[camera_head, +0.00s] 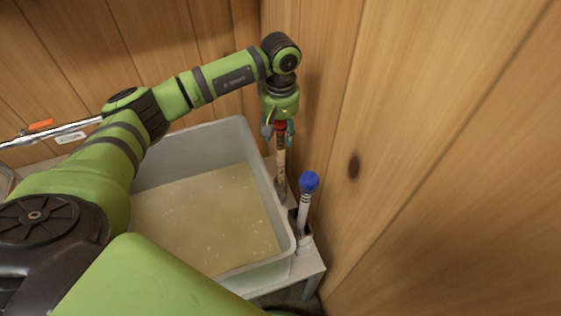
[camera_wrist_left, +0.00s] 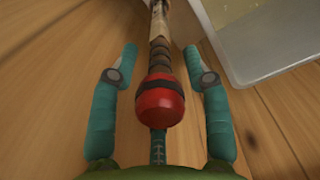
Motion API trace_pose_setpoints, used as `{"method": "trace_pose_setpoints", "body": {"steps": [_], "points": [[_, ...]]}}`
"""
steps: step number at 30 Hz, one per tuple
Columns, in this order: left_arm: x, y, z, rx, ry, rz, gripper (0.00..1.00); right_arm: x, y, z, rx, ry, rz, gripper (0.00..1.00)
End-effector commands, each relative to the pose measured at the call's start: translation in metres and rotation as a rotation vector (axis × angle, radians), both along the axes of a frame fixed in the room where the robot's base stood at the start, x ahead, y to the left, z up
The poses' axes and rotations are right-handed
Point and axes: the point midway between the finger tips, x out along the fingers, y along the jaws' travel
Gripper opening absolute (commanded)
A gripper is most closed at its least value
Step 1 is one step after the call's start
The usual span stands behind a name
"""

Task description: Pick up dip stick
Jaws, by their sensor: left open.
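A stick with a red knob, a dark band and a worn wooden shaft (camera_head: 281,158) stands upright beside the tub's right wall, by the wooden wall. My left gripper (camera_head: 280,130) is over its top from above. In the left wrist view the red knob (camera_wrist_left: 160,103) lies between the two open teal fingers of the left gripper (camera_wrist_left: 160,60), with a gap on both sides. A second stick, white with a blue knob (camera_head: 309,181), stands nearer, to the right of the gripper. I cannot tell from the pictures which is the dip stick. My right gripper is not in view.
A pale grey tub (camera_head: 289,228) of yellowish liquid is left of the sticks, on a light stand (camera_head: 309,268). Wooden walls (camera_head: 430,150) rise close on the right and behind. A metal pipe with an orange handle (camera_head: 41,125) is at the far left.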

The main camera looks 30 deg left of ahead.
Motion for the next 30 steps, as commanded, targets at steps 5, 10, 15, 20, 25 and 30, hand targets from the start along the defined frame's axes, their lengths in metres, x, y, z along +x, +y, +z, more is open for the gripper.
{"method": "trace_pose_setpoints", "body": {"steps": [5, 10, 15, 20, 25, 30], "points": [[0.001, -0.001, -0.015, -0.002, -0.001, -0.001, 0.48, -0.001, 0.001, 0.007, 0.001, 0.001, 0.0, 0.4], [0.001, 0.0, -0.017, 0.0, -0.003, -0.001, 0.48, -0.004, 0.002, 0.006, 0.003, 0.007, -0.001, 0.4], [0.001, 0.0, -0.017, 0.0, -0.003, -0.001, 0.0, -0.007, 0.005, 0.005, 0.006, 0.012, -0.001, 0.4], [0.001, 0.0, -0.017, 0.0, -0.003, -0.001, 0.0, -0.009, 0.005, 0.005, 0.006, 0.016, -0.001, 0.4], [0.001, 0.0, -0.016, -0.001, -0.003, -0.001, 0.0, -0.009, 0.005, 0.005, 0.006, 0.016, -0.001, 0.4], [0.002, 0.0, -0.013, -0.001, -0.005, -0.001, 0.0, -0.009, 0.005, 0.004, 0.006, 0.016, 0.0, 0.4]]}}
